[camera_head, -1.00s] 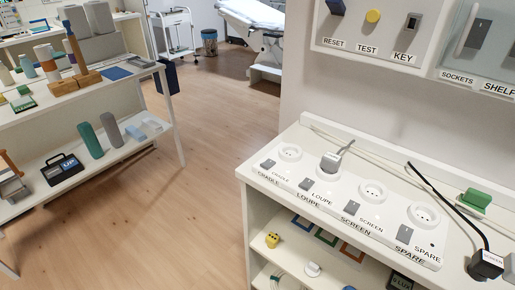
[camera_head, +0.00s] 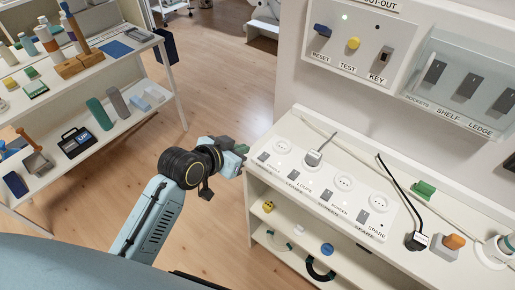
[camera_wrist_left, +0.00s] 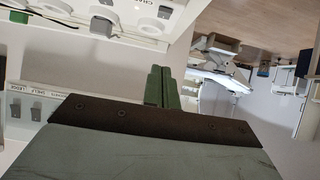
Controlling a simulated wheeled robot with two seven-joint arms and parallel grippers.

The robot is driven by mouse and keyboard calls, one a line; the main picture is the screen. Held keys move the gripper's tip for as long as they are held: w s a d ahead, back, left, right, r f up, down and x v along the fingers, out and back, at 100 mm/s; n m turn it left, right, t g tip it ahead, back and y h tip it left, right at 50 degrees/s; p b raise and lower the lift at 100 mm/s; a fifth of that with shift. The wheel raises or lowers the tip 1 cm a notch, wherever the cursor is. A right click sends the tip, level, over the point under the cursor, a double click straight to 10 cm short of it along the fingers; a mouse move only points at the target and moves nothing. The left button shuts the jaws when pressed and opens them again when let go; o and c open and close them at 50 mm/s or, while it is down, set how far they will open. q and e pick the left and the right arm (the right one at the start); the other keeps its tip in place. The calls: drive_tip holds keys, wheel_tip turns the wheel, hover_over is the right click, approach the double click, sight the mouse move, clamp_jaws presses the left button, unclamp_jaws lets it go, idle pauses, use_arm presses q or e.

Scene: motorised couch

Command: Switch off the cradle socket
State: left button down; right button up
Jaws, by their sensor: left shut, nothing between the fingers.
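The white socket strip (camera_head: 318,186) lies on the counter with a row of sockets and grey rocker switches. The cradle socket (camera_head: 282,145) is at its left end and is empty. Its grey cradle switch (camera_head: 264,157) is in front of it; I cannot tell its on or off position. My left gripper (camera_head: 242,149) is shut and empty, just left of the cradle switch and apart from it. In the left wrist view its green fingers (camera_wrist_left: 158,88) are together, with part of the socket strip (camera_wrist_left: 128,18) at the top. My right gripper is not in view.
A grey plug (camera_head: 313,157) sits in the loupe socket. The screen plug (camera_head: 416,241) lies on the counter with its black cable. A wall panel (camera_head: 350,45) has reset, test and key controls. A clear cover (camera_head: 465,75) fronts more switches. Shelves stand left; floor between is free.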

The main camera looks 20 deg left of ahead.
use_arm(q)
drive_tip(key=shift+f, duration=0.1)
hover_over(257, 162)
drive_tip(key=f, duration=0.3)
drive_tip(key=w+f, duration=0.1)
drive_tip(key=f, duration=0.1)
drive_tip(key=shift+d, duration=0.25)
drive_tip(key=f, duration=0.2)
drive_tip(key=shift+s+a+f, duration=0.1)
drive_tip(key=shift+s+f, duration=0.1)
drive_tip(key=shift+f, duration=0.1)
drive_tip(key=shift+s+a+f, duration=0.1)
drive_tip(key=shift+s+f, duration=0.2)
drive_tip(key=shift+f, duration=0.5)
